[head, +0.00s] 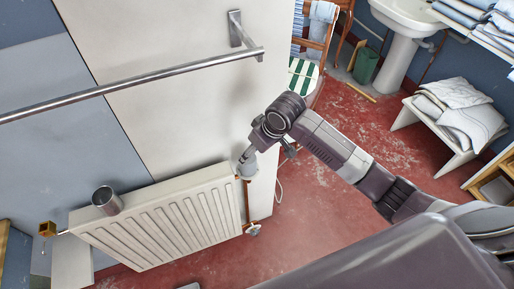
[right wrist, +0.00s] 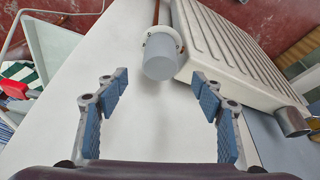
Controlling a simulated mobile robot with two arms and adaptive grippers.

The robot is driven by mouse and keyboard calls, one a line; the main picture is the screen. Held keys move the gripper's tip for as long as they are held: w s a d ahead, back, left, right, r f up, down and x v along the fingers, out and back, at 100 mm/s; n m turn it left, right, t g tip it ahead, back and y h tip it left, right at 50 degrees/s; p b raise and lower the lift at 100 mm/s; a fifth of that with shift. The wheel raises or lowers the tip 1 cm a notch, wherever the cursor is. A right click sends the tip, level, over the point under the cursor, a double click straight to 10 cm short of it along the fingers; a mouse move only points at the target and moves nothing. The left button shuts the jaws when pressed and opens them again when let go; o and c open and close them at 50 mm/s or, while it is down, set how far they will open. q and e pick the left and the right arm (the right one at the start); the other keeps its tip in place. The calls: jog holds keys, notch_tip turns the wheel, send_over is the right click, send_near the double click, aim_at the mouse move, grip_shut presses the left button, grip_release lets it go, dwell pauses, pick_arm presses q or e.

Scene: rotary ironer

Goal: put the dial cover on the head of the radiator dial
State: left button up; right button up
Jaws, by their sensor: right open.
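A plain grey cylindrical cover (right wrist: 165,58) shows in the right wrist view at the end of the white radiator (right wrist: 225,45). It sits against a white ring with small dark marks, which looks like the dial (right wrist: 150,42); the dial's head is hidden. In the head view the grey cover (head: 247,170) is at the radiator's upper right corner, partly behind my gripper. My right gripper (right wrist: 160,84) is open and empty, with its fingers apart either side of the cover's line. The cover lies just beyond the fingertips, and no contact shows. My left gripper is not in view.
A metal cup (head: 106,200) stands on the radiator's left end. A metal rail (head: 140,85) crosses the wall above. A copper pipe and a lower valve (head: 253,230) are below the dial. The red floor (head: 335,200) to the right is clear near the radiator.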

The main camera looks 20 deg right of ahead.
jog(key=shift+v, duration=1.45)
